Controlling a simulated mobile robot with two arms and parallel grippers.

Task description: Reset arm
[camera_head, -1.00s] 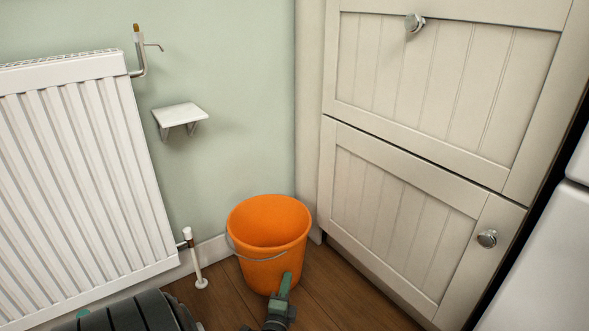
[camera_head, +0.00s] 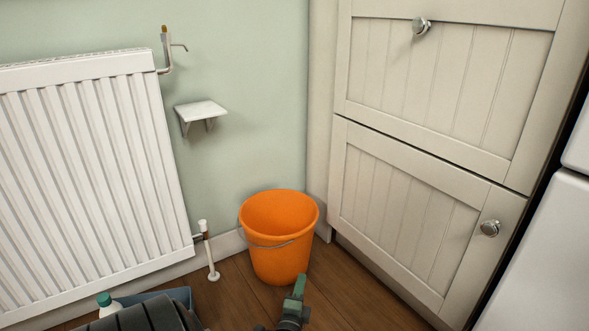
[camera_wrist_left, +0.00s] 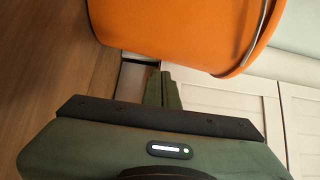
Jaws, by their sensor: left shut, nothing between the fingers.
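My left gripper (camera_head: 297,291) is low in the head view, with its green fingers closed together and nothing between them. It is in front of the orange bucket (camera_head: 277,255), overlapping the picture just below the bucket's base. In the left wrist view the closed fingers (camera_wrist_left: 163,88) point toward the bucket (camera_wrist_left: 180,28), which fills the top of that view. Whether they touch the bucket cannot be told. My right gripper is in neither view.
A white radiator (camera_head: 90,185) is on the left wall, with a pipe (camera_head: 209,250) beside it. A small shelf (camera_head: 202,108) is above the bucket. Cream cabinets (camera_head: 420,205) stand at right. A blue box (camera_head: 155,295) and a green-capped bottle (camera_head: 106,304) lie low left.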

